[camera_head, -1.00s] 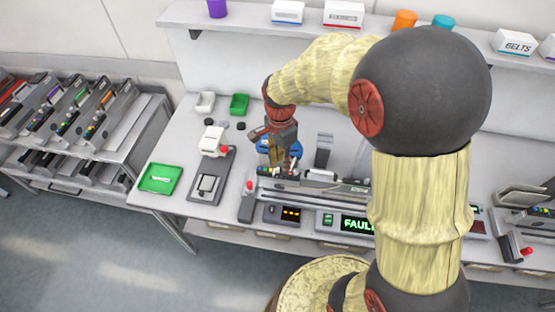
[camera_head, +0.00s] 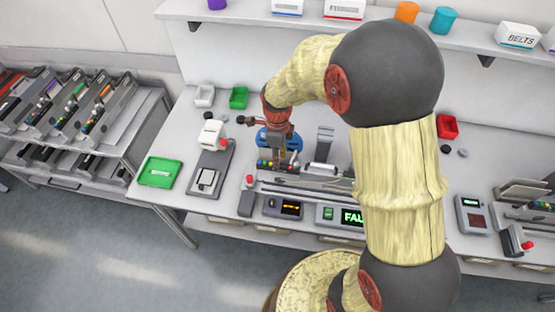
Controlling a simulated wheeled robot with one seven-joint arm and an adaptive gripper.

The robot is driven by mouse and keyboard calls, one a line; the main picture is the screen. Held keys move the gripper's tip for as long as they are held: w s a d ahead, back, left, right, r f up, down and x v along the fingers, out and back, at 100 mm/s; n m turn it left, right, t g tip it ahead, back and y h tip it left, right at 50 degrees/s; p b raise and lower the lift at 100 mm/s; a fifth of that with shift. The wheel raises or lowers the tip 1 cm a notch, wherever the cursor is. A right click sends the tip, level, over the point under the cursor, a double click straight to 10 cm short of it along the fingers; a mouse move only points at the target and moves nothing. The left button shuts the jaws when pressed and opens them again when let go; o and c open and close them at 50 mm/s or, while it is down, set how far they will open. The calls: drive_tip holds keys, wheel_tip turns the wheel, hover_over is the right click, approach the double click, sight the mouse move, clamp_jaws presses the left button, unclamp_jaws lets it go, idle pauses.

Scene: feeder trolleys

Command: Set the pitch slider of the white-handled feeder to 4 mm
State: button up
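A feeder (camera_head: 315,183) lies on the workbench in front of my arm, with small coloured buttons or keys (camera_head: 272,165) near its left end. I cannot make out a white handle or a pitch slider on it at this size. My gripper (camera_head: 278,160) is over the left end of this feeder, pointing down. Its fingertips are small and partly lost against the feeder, so contact and opening are unclear. My arm hides the feeder's right end. More feeders (camera_head: 65,108) with coloured parts stand on the trolley at the left.
A display (camera_head: 350,216) showing green letters is at the bench front, partly behind my arm. A white-topped device (camera_head: 212,135) and a green tray (camera_head: 159,172) stand left. A shelf (camera_head: 255,14) runs along the back.

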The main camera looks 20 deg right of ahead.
drive_tip(key=shift+f, duration=0.7)
drive_tip(key=c, duration=0.4)
drive_tip(key=c, duration=0.3)
